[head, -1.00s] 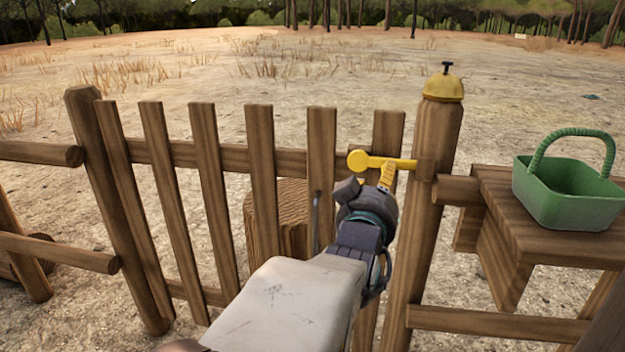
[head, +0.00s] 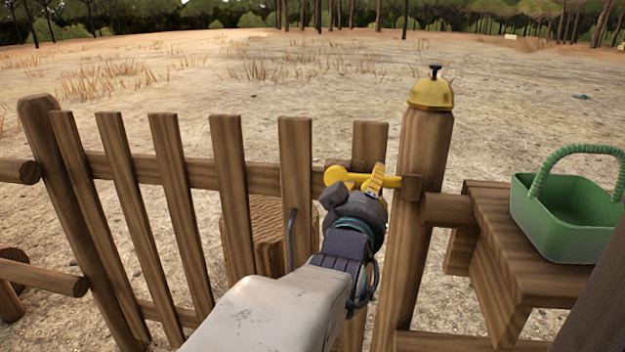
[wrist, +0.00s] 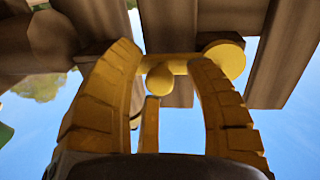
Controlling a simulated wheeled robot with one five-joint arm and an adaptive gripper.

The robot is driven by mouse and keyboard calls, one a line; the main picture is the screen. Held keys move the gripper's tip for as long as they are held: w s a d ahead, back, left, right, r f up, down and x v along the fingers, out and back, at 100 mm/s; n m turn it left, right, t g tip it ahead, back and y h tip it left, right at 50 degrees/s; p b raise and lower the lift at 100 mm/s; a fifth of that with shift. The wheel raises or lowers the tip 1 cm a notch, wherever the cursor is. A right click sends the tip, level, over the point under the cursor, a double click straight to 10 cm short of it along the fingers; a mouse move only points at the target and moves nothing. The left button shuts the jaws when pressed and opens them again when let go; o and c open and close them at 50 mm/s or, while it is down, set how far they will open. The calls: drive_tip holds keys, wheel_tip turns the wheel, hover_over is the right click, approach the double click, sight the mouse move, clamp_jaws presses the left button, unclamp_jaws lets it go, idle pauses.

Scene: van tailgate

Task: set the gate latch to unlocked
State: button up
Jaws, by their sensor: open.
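The gate latch (head: 342,175) is a yellow bar with a round disc at its left end. It lies level across the gate's right end, its right end at a brown bracket (head: 411,188) on the post. My gripper (head: 374,180) is at the bar between disc and post, its yellow fingers partly hiding it. In the wrist view, my gripper (wrist: 165,62) is open, with one finger on each side of a round yellow knob (wrist: 160,79) on the latch. The disc (wrist: 225,61) shows beyond the right finger. I cannot tell whether either finger touches the latch.
The slatted wooden gate (head: 232,190) stands in front of me. The post (head: 423,160) carries a yellow bell (head: 431,96). A green basket (head: 560,222) sits on a wooden shelf (head: 490,210) at the right. A stump (head: 262,235) stands behind the gate.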

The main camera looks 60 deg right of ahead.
drive_tip(key=shift+c, duration=0.2)
clamp_jaws()
idle(0.4)
